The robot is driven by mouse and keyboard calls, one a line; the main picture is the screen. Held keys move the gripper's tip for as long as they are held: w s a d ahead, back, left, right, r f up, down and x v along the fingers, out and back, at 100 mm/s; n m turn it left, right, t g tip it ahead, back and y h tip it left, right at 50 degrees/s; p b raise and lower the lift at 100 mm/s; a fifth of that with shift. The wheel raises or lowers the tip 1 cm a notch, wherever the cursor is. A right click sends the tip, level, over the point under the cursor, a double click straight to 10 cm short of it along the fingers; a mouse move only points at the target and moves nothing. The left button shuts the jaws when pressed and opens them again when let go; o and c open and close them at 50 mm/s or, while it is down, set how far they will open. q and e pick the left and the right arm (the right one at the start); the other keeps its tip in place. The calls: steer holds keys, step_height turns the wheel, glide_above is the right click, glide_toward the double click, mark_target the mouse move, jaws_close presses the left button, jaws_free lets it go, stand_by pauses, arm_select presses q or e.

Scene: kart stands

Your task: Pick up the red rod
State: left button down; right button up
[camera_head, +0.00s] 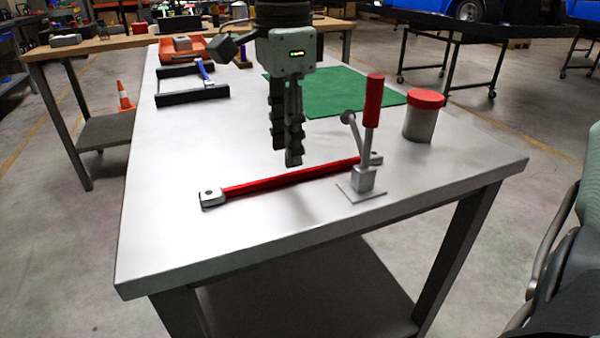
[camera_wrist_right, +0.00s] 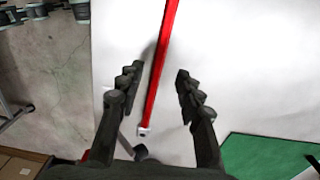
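The red rod (camera_head: 280,180) lies across the grey-white table (camera_head: 160,240), with a pale end block at each end. The left block (camera_head: 212,198) is in full view; the right end is partly behind a toggle clamp. My right gripper (camera_head: 285,150) points down just above the rod's middle. In the right wrist view its two fingers (camera_wrist_right: 157,76) are spread apart, with the red rod (camera_wrist_right: 162,65) showing in the gap, running roughly lengthwise. Nothing is held. My left gripper is not in view.
A toggle clamp with an upright red handle (camera_head: 372,100) stands close by the rod's right end. A red-lidded can (camera_head: 423,117) is further right. A green mat (camera_head: 345,95) and a black frame (camera_head: 192,88) lie behind. The front left tabletop is clear.

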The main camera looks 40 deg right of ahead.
mark_target(299, 175)
steer(key=f, duration=0.4)
steer(key=shift+s+d+f, duration=0.1)
steer(key=shift+s+d, duration=0.05)
steer(key=shift+d, duration=0.1)
steer(key=shift+c, duration=0.6)
jaws_close()
